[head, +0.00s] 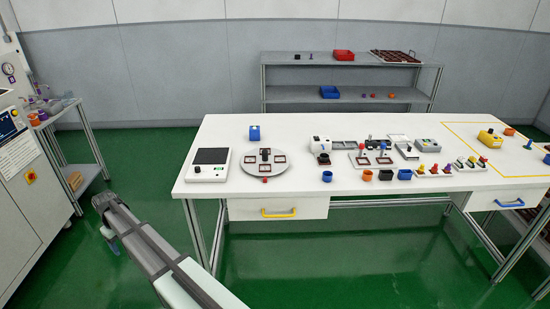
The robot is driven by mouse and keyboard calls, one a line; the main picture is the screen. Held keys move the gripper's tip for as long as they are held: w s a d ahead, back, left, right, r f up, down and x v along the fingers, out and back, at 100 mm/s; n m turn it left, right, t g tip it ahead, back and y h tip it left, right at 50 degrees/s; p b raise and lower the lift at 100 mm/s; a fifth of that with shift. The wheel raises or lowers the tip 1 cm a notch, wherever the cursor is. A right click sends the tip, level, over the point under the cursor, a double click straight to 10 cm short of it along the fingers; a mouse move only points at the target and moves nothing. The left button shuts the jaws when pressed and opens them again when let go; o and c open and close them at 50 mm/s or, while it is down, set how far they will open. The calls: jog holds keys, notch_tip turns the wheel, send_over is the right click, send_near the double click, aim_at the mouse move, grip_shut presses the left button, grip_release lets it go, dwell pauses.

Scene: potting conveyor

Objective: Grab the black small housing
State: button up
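A small black housing (386,175) stands at the front edge of the white table (290,205), between an orange housing (367,175) and a blue housing (405,174). It looks like an open cup, and nothing touches it from above. My gripper (104,203) is at the far end of my arm, left of the table and well apart from the housing, over the green floor. Its fingers are too small and dark to tell whether they are open or shut. I see nothing clearly held in it.
Another blue housing (327,176) stands left of the orange one. A round grey turntable (247,172) and a white scale (208,176) are on the table's left. Small devices and trays crowd behind the housings. A machine (30,175) stands at far left.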

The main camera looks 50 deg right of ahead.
jog(key=w+r+t, duration=0.1)
jog(key=w+r, duration=0.7)
jog(key=r, duration=0.3)
jog(key=w+d+r+t, duration=0.1)
jog(key=w+d+r, duration=0.3)
jog(key=d+r, duration=0.5)
jog(key=s+d+r+m, duration=0.2)
jog(key=d, duration=0.6)
jog(key=s+d+r+m, duration=0.1)
jog(key=s+d+r, duration=0.1)
jog(key=d, duration=0.6)
jog(key=s+d+r+m, duration=0.2)
jog(key=d, duration=0.6)
notch_tip(320, 180, up, 5)
jog(key=m+g, duration=0.3)
jog(key=m, duration=0.6)
send_over(324, 159)
jog(key=w, duration=0.2)
jog(key=f, duration=0.4)
jog(key=d+f, duration=0.1)
jog(key=f, duration=0.3)
jog(key=s+f, duration=0.1)
jog(key=f, duration=0.4)
jog(key=shift+s+d, duration=0.1)
jog(key=shift+d, duration=0.05)
jog(key=c, duration=1.2)
